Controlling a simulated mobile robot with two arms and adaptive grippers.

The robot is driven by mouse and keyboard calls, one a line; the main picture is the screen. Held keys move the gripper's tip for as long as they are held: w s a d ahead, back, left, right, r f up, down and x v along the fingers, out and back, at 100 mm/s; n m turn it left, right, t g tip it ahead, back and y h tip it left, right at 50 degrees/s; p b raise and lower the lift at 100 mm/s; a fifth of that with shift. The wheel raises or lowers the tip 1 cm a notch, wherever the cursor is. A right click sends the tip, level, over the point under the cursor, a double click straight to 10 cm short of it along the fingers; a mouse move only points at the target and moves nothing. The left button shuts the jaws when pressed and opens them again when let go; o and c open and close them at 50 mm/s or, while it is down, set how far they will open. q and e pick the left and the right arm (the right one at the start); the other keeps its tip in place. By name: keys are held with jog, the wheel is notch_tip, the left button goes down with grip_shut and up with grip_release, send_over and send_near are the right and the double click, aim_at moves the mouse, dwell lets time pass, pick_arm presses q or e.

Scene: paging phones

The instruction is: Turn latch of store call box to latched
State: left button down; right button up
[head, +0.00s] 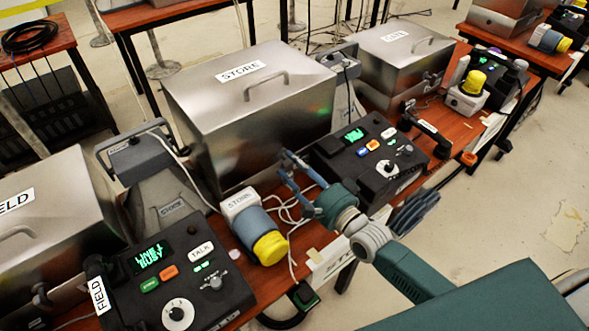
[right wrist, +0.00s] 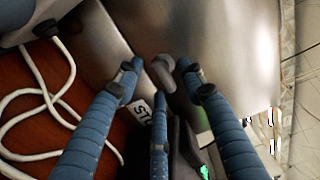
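The store call box (head: 240,135) is a large brushed-metal case with a STORE label and a lid handle. In the right wrist view its metal face (right wrist: 215,50) fills the upper right. A small grey rounded latch (right wrist: 163,74) stands out from that face, between my fingertips. My right gripper (head: 288,170) reaches the front of the box; its blue fingers also show in the right wrist view (right wrist: 157,78). They are spread open around the latch; I cannot tell whether they touch it. In the head view the fingers hide the latch. My left gripper is not in view.
A yellow-capped STORE unit (head: 270,248) and white cables stand close left of my right gripper. A black phone console (head: 365,160) sits close right. The FIELD box (head: 50,235) and another metal box (head: 405,60) flank the store box. A blue glove-like thing (head: 415,212) is beside my wrist.

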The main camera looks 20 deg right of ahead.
jog(key=shift+c, duration=0.5)
jog(key=c, duration=0.8)
grip_shut()
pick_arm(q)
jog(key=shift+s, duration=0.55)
